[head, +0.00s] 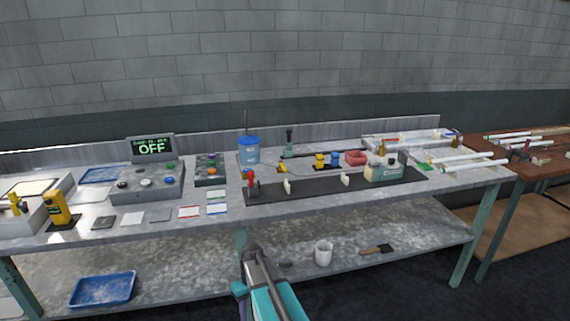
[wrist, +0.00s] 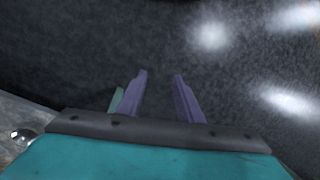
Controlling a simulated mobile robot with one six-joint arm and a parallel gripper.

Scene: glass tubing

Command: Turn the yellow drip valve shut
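A small yellow piece (head: 282,168) sits on the bench just right of the blue bucket (head: 248,151), near a thin line; it looks like the drip valve, but it is too small to tell its handle position. Another yellow fitting (head: 17,203) stands over the grey basin at the far left, and I cannot rule it out as the valve. My gripper (wrist: 160,76) shows two purple fingers apart with nothing between them. In the head view my arm is low at the front of the bench, well away from both yellow pieces. Neither shows in the wrist view.
A black mat (head: 320,195) with a red-topped stand (head: 251,183) and small white holders lies along the bench front. A yellow device (head: 57,209) stands at left. The display (head: 152,149) reads OFF. A white cup (head: 324,252) stands on the lower shelf (head: 400,240).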

